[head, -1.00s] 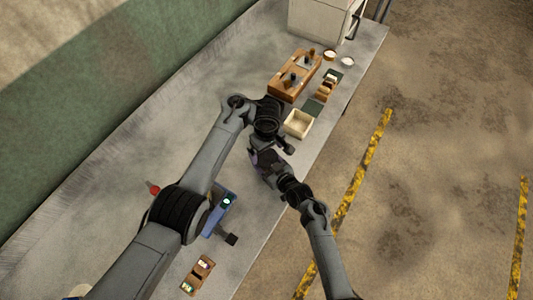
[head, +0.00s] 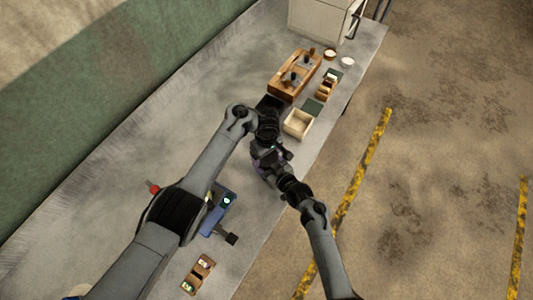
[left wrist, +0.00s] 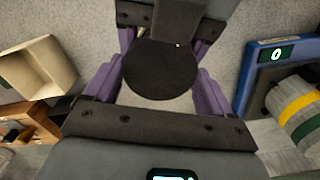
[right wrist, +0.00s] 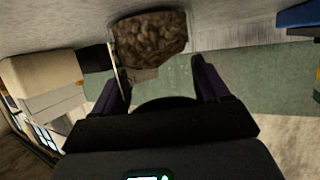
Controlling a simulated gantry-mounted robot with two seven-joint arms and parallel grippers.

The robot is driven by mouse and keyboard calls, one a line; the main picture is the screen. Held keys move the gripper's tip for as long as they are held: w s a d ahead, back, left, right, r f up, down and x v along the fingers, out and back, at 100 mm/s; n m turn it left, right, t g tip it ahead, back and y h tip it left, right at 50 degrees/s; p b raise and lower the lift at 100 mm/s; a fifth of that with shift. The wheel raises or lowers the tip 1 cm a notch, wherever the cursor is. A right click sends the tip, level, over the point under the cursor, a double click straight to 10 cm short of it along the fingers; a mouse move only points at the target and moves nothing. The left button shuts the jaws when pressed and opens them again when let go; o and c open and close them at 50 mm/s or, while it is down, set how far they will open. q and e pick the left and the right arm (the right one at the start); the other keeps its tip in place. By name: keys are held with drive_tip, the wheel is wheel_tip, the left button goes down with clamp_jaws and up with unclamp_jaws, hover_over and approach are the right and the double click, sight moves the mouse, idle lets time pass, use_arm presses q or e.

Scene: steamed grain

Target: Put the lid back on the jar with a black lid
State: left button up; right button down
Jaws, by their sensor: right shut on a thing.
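My right gripper (right wrist: 160,70) is shut on the lid. Beyond it, in the right wrist view, is brown grain (right wrist: 150,38), apparently in the clear jar, standing on the table in a seemingly upside-down picture. A pale rounded shape under the lid in the left wrist view may be the jar. My left gripper (left wrist: 158,84) has its fingers spread around the lid. The arms hide the jar in the head view.
A cream open box (head: 297,122) and a wooden rack (head: 295,75) stand farther along the table. A blue scale (head: 218,215) reading 0 in the left wrist view (left wrist: 262,75) sits nearer. A small wooden tray (head: 198,274) is near the front. The table's left side is largely clear.

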use_arm(q)
drive_tip(key=shift+c, duration=1.2)
drive_tip(key=m, duration=0.6)
drive_tip(key=o, duration=1)
drive_tip(key=shift+r, duration=2.25)
